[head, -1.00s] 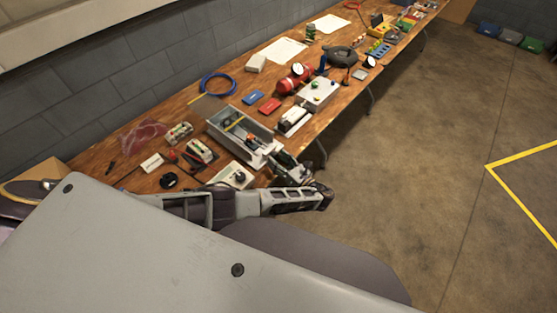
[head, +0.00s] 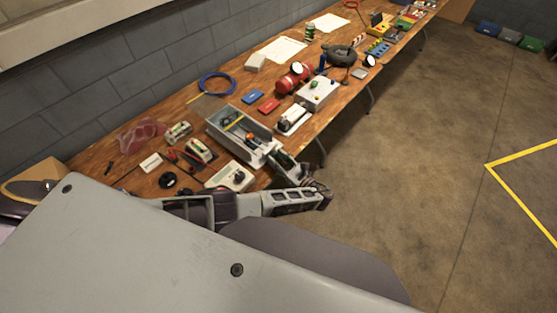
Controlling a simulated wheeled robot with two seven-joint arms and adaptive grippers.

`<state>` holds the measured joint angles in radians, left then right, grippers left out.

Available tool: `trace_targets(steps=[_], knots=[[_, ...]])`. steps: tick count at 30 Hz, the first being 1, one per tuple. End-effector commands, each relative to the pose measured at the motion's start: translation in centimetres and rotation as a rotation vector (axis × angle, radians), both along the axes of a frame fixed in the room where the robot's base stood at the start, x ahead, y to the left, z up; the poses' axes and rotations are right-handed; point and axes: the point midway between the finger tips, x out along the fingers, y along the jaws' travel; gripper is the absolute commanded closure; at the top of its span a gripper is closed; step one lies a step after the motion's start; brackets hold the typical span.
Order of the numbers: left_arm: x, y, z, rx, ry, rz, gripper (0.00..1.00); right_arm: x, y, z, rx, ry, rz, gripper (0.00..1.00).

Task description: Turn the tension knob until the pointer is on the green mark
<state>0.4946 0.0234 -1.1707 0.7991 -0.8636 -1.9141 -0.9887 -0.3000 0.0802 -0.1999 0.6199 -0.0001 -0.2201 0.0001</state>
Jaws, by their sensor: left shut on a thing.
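A grey open-topped housing (head: 212,127) with a yellow strip inside stands on the near part of the wooden table. My left arm comes in low from the left and bends back at the table edge. My left gripper (head: 259,142) reaches into the right end of the housing. It is shut on a small part there, which I take for the tension knob; the fingers cover most of it. A small orange spot shows beside the fingertips. The pointer and the green mark are too small to make out. My right gripper is not in view.
A white plate with a black dial (head: 237,177) lies just in front of the housing. Battery-like blocks (head: 200,150), a blue cable coil (head: 217,86) and a red cylinder (head: 294,77) stand nearby. The floor to the right is clear.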

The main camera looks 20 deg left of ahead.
Motion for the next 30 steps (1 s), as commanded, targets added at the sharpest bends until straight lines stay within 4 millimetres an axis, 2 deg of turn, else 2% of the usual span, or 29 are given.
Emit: trace_targets(steps=[7,17,18,22,30], knots=[[0.05,0.01,-0.01,-0.031,-0.092,0.001,0.9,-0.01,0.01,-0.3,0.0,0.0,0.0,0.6],[0.07,0.03,0.04,-0.033,-0.099,0.0,0.9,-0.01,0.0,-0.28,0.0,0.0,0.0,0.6],[0.07,0.03,0.05,-0.033,-0.099,0.0,0.61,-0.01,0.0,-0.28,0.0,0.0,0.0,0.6],[0.07,0.02,0.02,-0.034,-0.098,0.0,0.44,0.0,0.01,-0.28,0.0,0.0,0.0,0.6],[0.05,0.0,-0.01,-0.034,-0.097,0.0,0.44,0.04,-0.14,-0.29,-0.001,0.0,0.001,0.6]])
